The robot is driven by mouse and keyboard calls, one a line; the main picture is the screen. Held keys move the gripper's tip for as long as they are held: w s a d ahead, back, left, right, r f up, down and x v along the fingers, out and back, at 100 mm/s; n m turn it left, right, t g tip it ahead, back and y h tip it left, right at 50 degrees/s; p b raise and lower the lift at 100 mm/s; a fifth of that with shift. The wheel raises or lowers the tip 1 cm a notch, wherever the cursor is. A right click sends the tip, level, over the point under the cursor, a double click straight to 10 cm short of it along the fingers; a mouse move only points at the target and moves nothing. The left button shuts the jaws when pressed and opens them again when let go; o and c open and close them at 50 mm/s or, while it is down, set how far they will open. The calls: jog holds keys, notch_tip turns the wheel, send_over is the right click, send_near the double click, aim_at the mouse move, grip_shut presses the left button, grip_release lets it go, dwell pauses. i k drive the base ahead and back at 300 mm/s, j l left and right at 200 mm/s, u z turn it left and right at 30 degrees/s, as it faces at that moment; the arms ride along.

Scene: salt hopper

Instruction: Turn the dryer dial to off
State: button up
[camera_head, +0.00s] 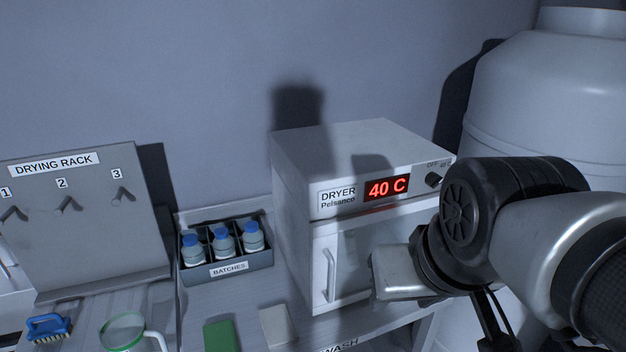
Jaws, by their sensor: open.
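The dryer (340,160) is a white box with a red display (386,188) reading 40 C. Its dial (433,180) is a small black knob at the right end of the front panel, with small print above it that includes OFF. The dial's exact pointing is too small to tell. My arm fills the right side, its black joint close to the dial in the picture. My gripper (491,325) shows only partly as dark fingers below the arm at the bottom edge. It is open, below and right of the dial and apart from it; nothing shows between the fingers.
A dryer door with a handle (329,274) is under the panel. A batches bin (229,272) with blue-capped bottles stands to the left, beside a drying rack (85,220). A brush (48,327) and green-rimmed sieve (123,333) lie front left. A large white tank (550,90) stands behind right.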

aim_at(432, 179)
jog(key=z, duration=0.55)
jog(key=j, duration=0.2)
jog(key=k+j+z, duration=0.1)
jog(key=j+z, duration=0.25)
